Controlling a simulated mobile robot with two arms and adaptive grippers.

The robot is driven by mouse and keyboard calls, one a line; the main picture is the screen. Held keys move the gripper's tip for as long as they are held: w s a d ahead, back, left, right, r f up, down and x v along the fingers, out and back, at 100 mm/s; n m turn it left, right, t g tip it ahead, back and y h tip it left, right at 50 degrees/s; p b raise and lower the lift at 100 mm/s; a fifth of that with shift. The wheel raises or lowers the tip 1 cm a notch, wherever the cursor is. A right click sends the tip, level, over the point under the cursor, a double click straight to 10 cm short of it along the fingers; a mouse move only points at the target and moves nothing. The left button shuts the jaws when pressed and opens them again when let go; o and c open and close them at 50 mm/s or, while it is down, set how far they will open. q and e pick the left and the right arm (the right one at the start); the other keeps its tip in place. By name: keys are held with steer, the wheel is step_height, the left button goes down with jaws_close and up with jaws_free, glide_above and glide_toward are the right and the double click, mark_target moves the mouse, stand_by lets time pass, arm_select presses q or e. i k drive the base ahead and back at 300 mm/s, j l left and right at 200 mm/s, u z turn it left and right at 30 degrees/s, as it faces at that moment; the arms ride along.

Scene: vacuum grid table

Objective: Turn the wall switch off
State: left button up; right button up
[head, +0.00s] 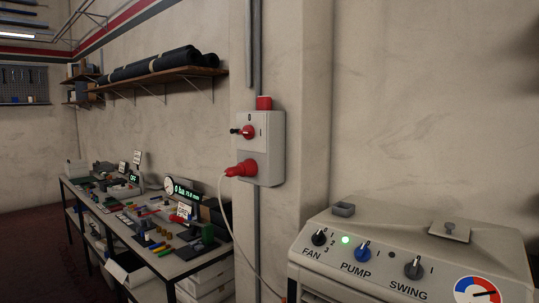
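The wall switch (267,148) is a grey box fixed to the wall pillar near the middle of the head view. A red rotary knob (248,132) sits on its upper front, with a small dark piece sticking out to the left. A 0 mark is above the knob and an I mark is to its right. I cannot tell for sure which mark the knob points to. A red plug (243,169) is in the lower front of the box. Neither of my grippers is in view.
A white cable (221,205) hangs from the plug. A beige machine (400,250) with FAN, PUMP and SWING knobs and a lit green lamp stands at the lower right. A cluttered workbench (150,235) is at the left, below a wall shelf (160,78) with black rolls.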

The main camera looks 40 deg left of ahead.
mark_target(248, 131)
steer(key=u, duration=1.35)
